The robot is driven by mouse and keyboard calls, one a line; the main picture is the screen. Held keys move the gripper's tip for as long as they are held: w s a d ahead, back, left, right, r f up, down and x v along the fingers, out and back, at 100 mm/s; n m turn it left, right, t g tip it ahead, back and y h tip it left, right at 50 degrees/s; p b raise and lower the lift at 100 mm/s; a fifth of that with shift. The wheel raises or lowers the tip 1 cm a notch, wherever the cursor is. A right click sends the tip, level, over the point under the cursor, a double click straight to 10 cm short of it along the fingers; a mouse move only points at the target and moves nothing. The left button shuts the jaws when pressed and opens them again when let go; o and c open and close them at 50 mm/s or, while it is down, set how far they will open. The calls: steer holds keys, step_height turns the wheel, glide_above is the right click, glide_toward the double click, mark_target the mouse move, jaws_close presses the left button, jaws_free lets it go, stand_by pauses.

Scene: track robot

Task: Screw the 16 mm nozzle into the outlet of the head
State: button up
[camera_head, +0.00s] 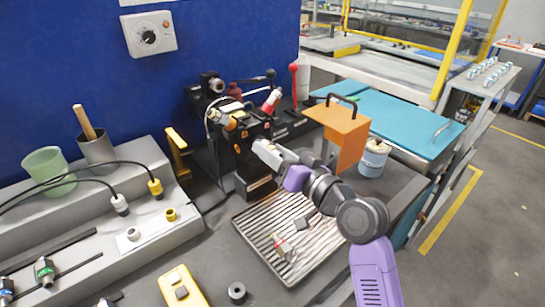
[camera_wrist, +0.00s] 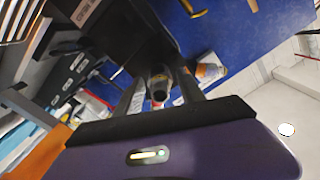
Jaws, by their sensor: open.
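The black machine (camera_head: 252,150) at the back of the bench appears to carry the head; I cannot make out its outlet in the head view. My gripper (camera_head: 262,150) is right at its front. In the wrist view my gripper (camera_wrist: 160,95) is open, with a grey finger on each side of a dark, round piece with a hole (camera_wrist: 158,87). I cannot tell whether this piece is the nozzle or the outlet, nor whether the fingers touch it. A white fitting (camera_head: 133,234) and a yellow fitting (camera_head: 171,214) sit on the left ledge; no size is readable.
A ribbed tray (camera_head: 248,222) with small parts lies below my arm. A black ring (camera_head: 237,292) and a yellow device (camera_head: 182,290) lie in front. Cables cross the left ledge.

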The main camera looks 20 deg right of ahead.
steer(key=shift+f+n+b, duration=0.1)
steer(key=shift+n+b, duration=2.1)
steer(key=shift+n, duration=0.5)
steer(key=shift+b, duration=0.4)
steer(key=shift+n+b, duration=1.2)
steer(key=shift+n, duration=0.2)
steer(key=shift+n+b, duration=1.55)
steer(key=shift+n, duration=0.25)
steer(key=shift+n+b, duration=1.8)
steer(key=shift+n, duration=0.3)
steer(key=shift+n+b, duration=0.5)
steer(key=shift+n, duration=0.3)
